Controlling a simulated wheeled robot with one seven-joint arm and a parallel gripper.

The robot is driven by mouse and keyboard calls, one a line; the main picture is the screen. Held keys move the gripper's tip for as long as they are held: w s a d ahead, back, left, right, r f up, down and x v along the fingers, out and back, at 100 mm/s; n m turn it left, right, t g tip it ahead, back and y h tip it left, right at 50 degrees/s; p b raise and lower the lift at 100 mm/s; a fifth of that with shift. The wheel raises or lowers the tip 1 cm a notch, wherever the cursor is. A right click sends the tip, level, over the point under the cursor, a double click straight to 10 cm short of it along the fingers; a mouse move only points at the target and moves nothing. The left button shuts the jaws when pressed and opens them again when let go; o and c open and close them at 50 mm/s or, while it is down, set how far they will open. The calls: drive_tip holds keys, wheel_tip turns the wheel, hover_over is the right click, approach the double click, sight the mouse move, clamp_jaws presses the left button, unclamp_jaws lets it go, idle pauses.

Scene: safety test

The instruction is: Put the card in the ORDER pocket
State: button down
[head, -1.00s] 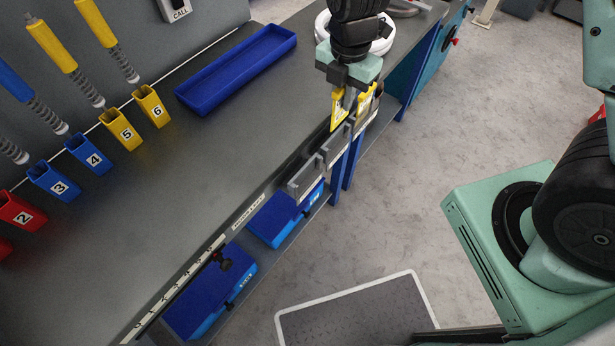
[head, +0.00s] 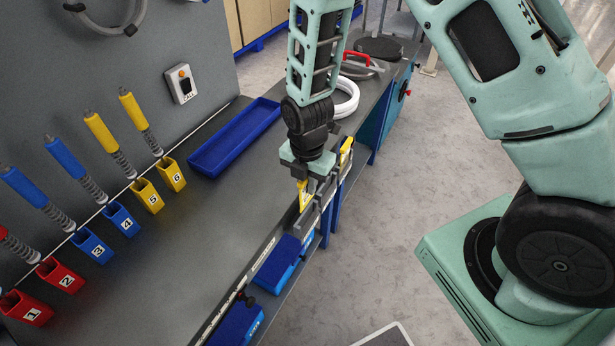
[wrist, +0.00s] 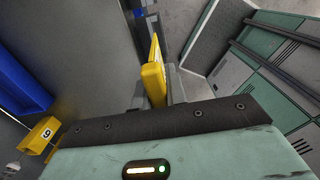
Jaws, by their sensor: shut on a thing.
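My gripper (head: 306,178) points down over the front edge of the workbench and is shut on a yellow card (head: 304,195). In the wrist view the card (wrist: 154,74) stands up between my gripper's two grey fingers (wrist: 157,92). Grey pockets (head: 309,218) hang along the bench's front edge, just beside and below the card. I cannot read their labels, so I cannot tell which is ORDER. I cannot tell whether the card's lower end touches a pocket.
Another yellow item (head: 346,148) shows at the bench edge just behind my gripper. Numbered coloured holders (head: 122,220) line the back of the bench (head: 195,250). A blue tray (head: 236,138) lies near the far end. Blue bins (head: 279,262) sit below the edge. The bench middle is clear.

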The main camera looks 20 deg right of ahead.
sight(307, 203)
drive_tip(key=shift+f, duration=0.1)
idle(0.3)
drive_tip(key=b, duration=0.3)
drive_tip(key=shift+f, duration=0.25)
drive_tip(key=shift+b, duration=0.6)
drive_tip(key=shift+r+b, duration=0.25)
drive_tip(key=shift+b, duration=0.2)
drive_tip(key=shift+f, duration=0.1)
drive_tip(key=shift+f+b, duration=3.45)
drive_tip(key=shift+f, duration=1.1)
drive_tip(key=c, duration=1.3)
unclamp_jaws()
drive_tip(key=shift+c, duration=0.2)
